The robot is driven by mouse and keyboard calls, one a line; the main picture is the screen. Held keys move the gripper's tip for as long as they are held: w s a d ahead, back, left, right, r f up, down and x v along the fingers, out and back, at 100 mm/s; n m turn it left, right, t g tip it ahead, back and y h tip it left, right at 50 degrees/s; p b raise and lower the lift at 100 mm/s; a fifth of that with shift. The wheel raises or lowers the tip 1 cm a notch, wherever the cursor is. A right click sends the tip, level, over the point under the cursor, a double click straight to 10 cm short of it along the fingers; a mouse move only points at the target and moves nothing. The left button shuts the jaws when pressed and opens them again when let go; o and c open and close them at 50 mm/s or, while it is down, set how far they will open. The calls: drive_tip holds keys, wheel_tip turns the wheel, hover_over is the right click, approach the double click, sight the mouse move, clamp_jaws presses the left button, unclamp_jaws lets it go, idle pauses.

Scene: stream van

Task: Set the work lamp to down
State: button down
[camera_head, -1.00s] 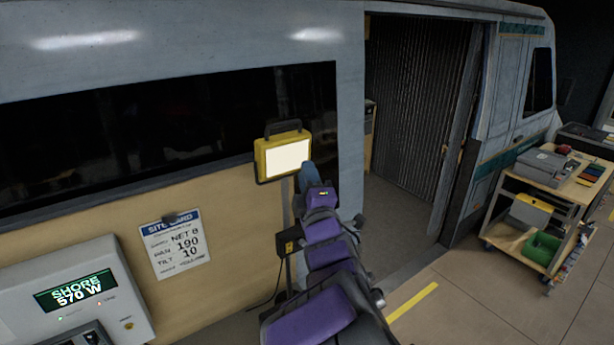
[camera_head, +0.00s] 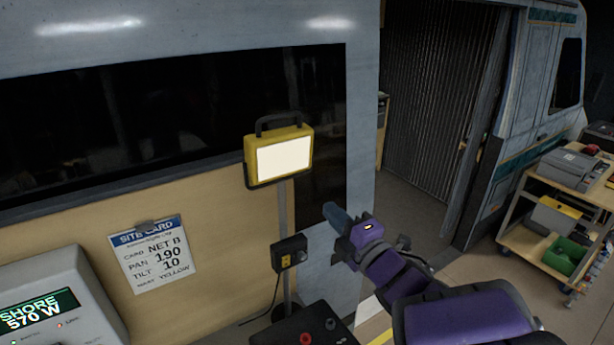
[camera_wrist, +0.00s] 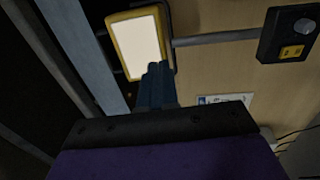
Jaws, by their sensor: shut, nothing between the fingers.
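The yellow work lamp (camera_head: 283,158) stands on a grey pole (camera_head: 283,215) in front of the van wall, its white panel lit and facing me, with a dark handle on top. My gripper (camera_head: 334,214) is to the right of the pole and lower than the lamp head, apart from it in the head view. In the wrist view, the shut fingers (camera_wrist: 156,86) overlap the lower part of the lit lamp (camera_wrist: 138,45); I cannot tell whether they touch. A black box with a yellow socket (camera_head: 290,252) is on the pole below the lamp; it also shows in the wrist view (camera_wrist: 290,36).
A site card (camera_head: 155,252) hangs on the tan panel. A dark box with a red knob (camera_head: 300,328) sits at the pole's foot. A loaded cart (camera_head: 520,240) stands right, beyond the open van doorway.

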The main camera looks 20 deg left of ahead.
approach(294, 174)
drive_tip(key=shift+x, duration=3.45)
drive_tip(key=shift+w, duration=0.1)
